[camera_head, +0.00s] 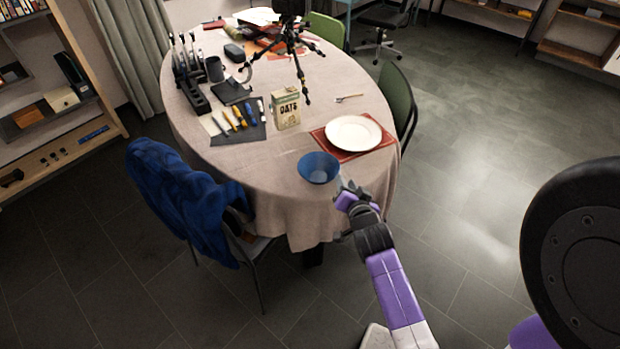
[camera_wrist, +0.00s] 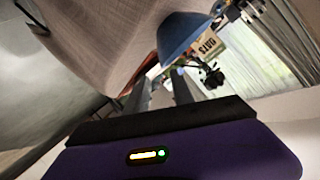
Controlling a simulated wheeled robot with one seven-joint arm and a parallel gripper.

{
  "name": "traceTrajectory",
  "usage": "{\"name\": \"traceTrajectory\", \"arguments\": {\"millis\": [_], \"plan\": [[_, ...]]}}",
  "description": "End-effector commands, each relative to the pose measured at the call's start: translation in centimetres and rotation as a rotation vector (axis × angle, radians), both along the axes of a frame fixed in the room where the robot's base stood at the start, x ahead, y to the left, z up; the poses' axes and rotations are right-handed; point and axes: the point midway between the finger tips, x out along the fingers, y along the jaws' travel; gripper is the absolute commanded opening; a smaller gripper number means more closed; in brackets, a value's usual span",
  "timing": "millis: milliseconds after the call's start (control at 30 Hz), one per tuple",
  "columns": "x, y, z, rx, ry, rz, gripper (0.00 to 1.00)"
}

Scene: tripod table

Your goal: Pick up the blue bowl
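The blue bowl (camera_head: 319,168) stands upright near the front edge of the cloth-covered round table (camera_head: 285,160). In the wrist view the bowl (camera_wrist: 183,34) appears upside down at the upper middle, just beyond my fingertips. My gripper (camera_head: 345,190) is just right of the bowl, near the table edge, in the head view. In the wrist view my gripper (camera_wrist: 162,88) has two fingers apart with a gap between them and nothing held. The fingertips are close to the bowl's rim; I cannot tell whether they touch it.
A white plate (camera_head: 353,133) on a red mat lies behind and right of the bowl. An oats box (camera_head: 286,108) stands behind it. A small black tripod (camera_head: 292,55) stands farther back. A chair with a blue cloth (camera_head: 185,195) is at the front left.

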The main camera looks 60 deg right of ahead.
Motion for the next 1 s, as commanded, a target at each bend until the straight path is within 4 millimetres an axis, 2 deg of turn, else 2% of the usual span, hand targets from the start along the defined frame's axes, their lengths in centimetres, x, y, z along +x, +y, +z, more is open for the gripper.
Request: {"name": "traceTrajectory", "arguments": {"millis": [367,700,1000], "plan": [[1.7,-2.2,-0.8,0.014,-0.019,-0.008,0.29],[4.3,-5.3,-1.9,0.014,-0.02,-0.006,0.29],[4.6,-5.8,-2.3,0.014,-0.019,-0.005,0.29]]}}
